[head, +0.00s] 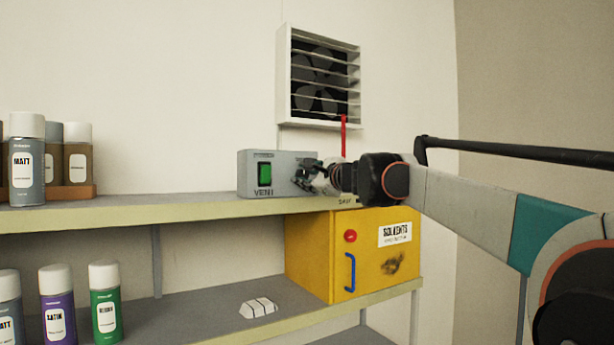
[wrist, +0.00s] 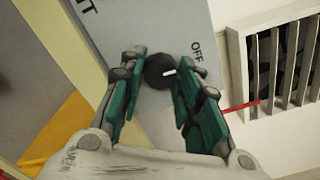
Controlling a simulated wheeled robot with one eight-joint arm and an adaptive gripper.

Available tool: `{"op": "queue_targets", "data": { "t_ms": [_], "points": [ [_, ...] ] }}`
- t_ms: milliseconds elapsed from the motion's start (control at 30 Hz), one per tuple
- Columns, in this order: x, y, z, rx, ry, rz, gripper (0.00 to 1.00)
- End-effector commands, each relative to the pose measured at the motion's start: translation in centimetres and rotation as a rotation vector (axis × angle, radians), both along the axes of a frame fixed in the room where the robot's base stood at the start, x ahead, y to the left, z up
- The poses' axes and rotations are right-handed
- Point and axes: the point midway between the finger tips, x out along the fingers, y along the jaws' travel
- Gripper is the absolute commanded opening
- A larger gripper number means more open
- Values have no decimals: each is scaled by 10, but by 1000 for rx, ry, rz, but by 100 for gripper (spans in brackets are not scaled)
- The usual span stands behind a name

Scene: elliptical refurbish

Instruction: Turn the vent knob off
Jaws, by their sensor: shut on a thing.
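The grey control box (head: 247,160), with a green switch (head: 265,174) and VENT label, stands on the upper shelf. Its round black vent knob (wrist: 159,71) shows in the wrist view between the teal fingers of my gripper (wrist: 159,90). My gripper is shut on the knob. The knob's white mark points to the right in that view, a little below the printed OFF label (wrist: 197,51). In the head view my gripper (head: 308,176) is at the box's right side and hides the knob.
A louvred wall vent (head: 320,78) is above the box, with a red strip (head: 343,135) below it. A yellow solvents cabinet (head: 310,253) stands below. Spray cans (head: 27,160) line the left shelves. The upper shelf (head: 170,205) is clear left of the box.

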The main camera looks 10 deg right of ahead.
Motion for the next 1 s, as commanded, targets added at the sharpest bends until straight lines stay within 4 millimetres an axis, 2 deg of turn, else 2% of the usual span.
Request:
{"op": "queue_targets", "data": {
  "t_ms": [500, 533, 600, 1000],
  "points": [
    [0, 0, -1, -24, -7, 1, 7],
    [0, 0, -1, -24, -7, 1, 33],
    [0, 0, -1, -24, -7, 1, 49],
    [-2, -1, 0, -22, -7, 0, 51]
  ]
}}
